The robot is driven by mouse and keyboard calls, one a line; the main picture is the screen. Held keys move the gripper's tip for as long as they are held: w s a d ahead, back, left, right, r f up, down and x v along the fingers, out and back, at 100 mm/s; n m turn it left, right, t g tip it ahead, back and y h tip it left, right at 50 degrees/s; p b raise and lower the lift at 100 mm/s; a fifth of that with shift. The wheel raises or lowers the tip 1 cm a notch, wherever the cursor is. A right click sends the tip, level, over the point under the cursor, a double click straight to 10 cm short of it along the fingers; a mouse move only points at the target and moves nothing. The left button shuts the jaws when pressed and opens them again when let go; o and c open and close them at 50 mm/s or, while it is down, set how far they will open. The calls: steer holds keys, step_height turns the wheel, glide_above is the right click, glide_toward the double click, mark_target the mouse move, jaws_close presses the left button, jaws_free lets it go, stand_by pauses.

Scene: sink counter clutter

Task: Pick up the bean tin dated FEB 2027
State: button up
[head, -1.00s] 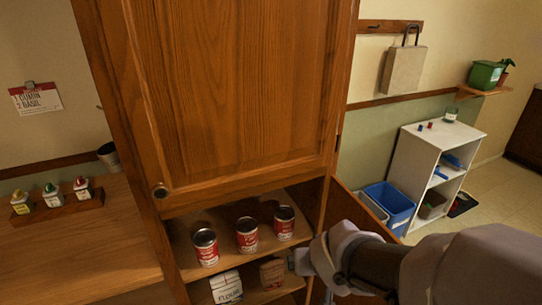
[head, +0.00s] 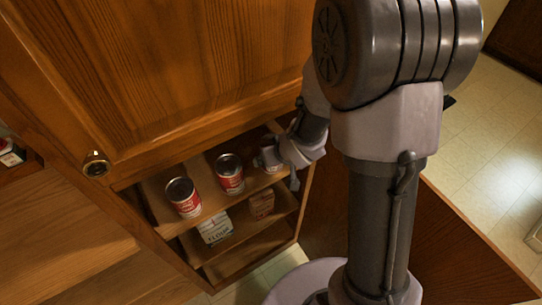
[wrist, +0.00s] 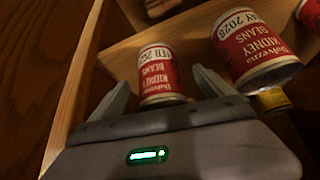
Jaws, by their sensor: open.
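In the wrist view, a red-and-white kidney bean tin (wrist: 158,78) stands between the two fingers of my gripper (wrist: 160,80). Its label, upside down here, reads FEB 202 with the last digit unclear. The fingers are open, one on each side, with gaps to the tin. A second bean tin (wrist: 252,48), just right of the right finger, reads AY 2028. A third tin (wrist: 310,14) is cut off at the right edge. In the head view, my gripper (head: 268,157) is at the right end of the tin shelf and hides the tin there; two tins (head: 230,174) (head: 183,197) show to its left.
The tins stand on a wooden cupboard shelf (head: 155,205) with side walls close by. A flour bag (head: 214,227) and a brown box (head: 261,204) sit on the shelf below. A yellow item (wrist: 271,100) lies under the second tin's edge.

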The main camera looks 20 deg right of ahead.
steer(key=b+x, duration=0.2)
steer(key=x, duration=0.3)
steer(key=shift+w+d+f+b, duration=0.1)
steer(key=shift+w+f+b, duration=0.1)
steer(key=shift+w+b, duration=0.25)
steer(key=shift+r, duration=0.1)
steer(key=shift+c, duration=0.4)
jaws_close()
